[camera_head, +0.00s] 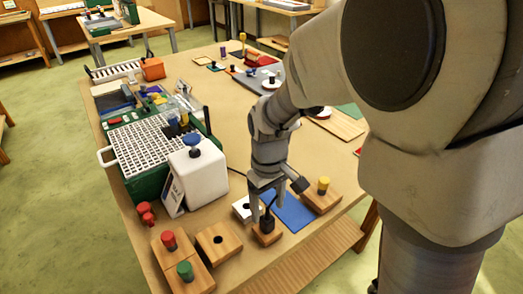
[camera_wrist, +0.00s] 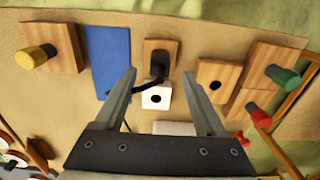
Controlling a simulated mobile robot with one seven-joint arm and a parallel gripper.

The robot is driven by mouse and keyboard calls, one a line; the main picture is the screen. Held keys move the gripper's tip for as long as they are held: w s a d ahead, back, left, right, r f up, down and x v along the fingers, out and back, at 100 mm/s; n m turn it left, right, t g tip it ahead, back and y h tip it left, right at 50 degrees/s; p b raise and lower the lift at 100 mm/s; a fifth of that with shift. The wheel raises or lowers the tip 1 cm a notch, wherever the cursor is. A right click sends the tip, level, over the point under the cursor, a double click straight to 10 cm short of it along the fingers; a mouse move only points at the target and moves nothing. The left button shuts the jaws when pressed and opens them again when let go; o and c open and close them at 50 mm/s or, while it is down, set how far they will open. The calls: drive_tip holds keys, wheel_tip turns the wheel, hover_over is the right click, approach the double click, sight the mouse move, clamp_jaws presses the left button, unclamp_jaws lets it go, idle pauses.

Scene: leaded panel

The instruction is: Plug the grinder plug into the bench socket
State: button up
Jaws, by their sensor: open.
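The black grinder plug (camera_head: 267,222) stands upright in a small wooden block (camera_head: 268,238) near the table's front edge. In the wrist view the plug (camera_wrist: 158,70) appears between my fingertips, with its dark cord curving left. My gripper (camera_head: 266,203) points down over it, open; it also shows in the wrist view (camera_wrist: 159,74). I cannot tell whether the fingers touch the plug. A white block with a dark round hole, apparently the bench socket (camera_wrist: 155,97), sits beside the wooden block. In the head view this white block (camera_head: 241,209) is partly hidden by my gripper.
A white box with a blue knob (camera_head: 200,172) stands left of my gripper, by a green-framed grid (camera_head: 150,145). A blue mat (camera_head: 293,210) and a yellow-knobbed block (camera_head: 322,195) lie right. A wooden block with a hole (camera_head: 218,243) and red- and green-knobbed blocks stand front left.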

sight(267, 217)
drive_tip(key=shift+f, duration=2.3)
clamp_jaws()
